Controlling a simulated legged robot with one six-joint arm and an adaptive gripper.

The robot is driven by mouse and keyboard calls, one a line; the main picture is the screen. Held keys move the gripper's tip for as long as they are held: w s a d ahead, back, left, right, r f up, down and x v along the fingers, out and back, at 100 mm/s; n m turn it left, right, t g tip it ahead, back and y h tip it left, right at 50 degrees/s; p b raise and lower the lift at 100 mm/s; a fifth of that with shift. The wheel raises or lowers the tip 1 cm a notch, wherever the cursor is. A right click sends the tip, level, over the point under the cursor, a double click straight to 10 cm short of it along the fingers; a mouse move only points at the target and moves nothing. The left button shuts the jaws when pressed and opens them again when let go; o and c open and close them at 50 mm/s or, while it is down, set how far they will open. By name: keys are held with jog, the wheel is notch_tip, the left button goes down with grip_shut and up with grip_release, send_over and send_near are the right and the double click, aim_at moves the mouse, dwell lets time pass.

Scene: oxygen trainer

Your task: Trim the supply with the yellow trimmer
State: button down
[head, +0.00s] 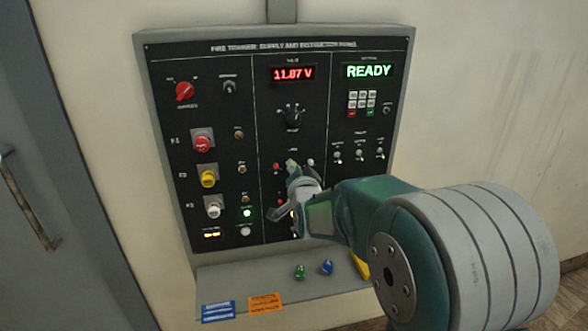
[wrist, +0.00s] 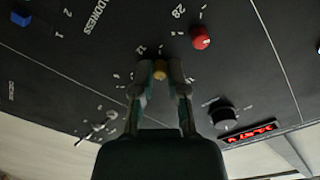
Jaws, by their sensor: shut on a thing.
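The yellow trimmer (wrist: 160,70) is a small yellow-orange knob on the black panel, with scale marks around it in the wrist view. My gripper (wrist: 160,72) is shut on it, one fingertip on each side. In the head view my gripper (head: 293,208) reaches the lower middle of the panel and hides most of the area around the trimmer. The supply display (head: 293,73) at the top middle reads 11.87 V in red. A green display (head: 369,71) at the upper right reads READY.
The panel has a red knob (head: 184,92), a black knob (head: 292,116), a keypad (head: 362,100) and red, yellow and white buttons at left. A red knob (wrist: 201,38) is close to my fingers. Green (head: 300,272) and blue (head: 327,267) pieces are on the ledge below.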

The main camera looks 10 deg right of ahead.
jog(key=shift+m, duration=0.7)
jog(key=c, duration=0.7)
grip_release()
jog(key=shift+s, duration=0.1)
jog(key=s, duration=1.1)
jog(key=shift+s+a, duration=0.1)
jog(key=shift+s, duration=0.25)
